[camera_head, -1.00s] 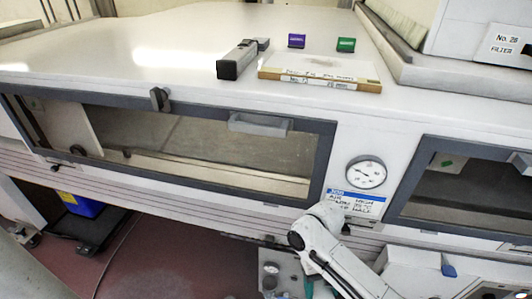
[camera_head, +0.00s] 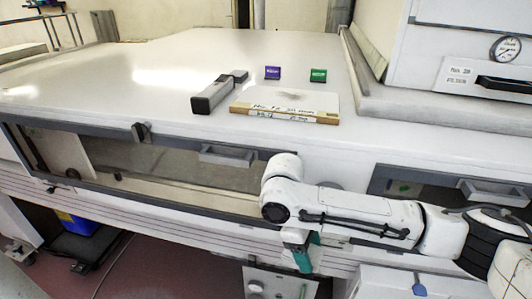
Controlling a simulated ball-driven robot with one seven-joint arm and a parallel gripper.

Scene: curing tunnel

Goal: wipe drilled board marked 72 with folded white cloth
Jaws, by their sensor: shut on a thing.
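A flat board (camera_head: 285,104) with a pale top and a wooden front edge lies on the white tunnel top. Its edge carries handwritten labels that are too small to read surely, and a faint dark smudge shows on its top. My arm reaches in from the right, bends at its elbow below the board and hangs down in front of the tunnel. The teal end of my gripper (camera_head: 303,256) shows under the elbow, well below and apart from the board. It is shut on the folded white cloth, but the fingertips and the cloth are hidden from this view.
A grey and black tool (camera_head: 215,95) lies left of the board. A purple block (camera_head: 272,72) and a green block (camera_head: 318,75) stand behind it. A raised ledge (camera_head: 440,102) bounds the right. The tunnel top (camera_head: 150,80) is clear at left.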

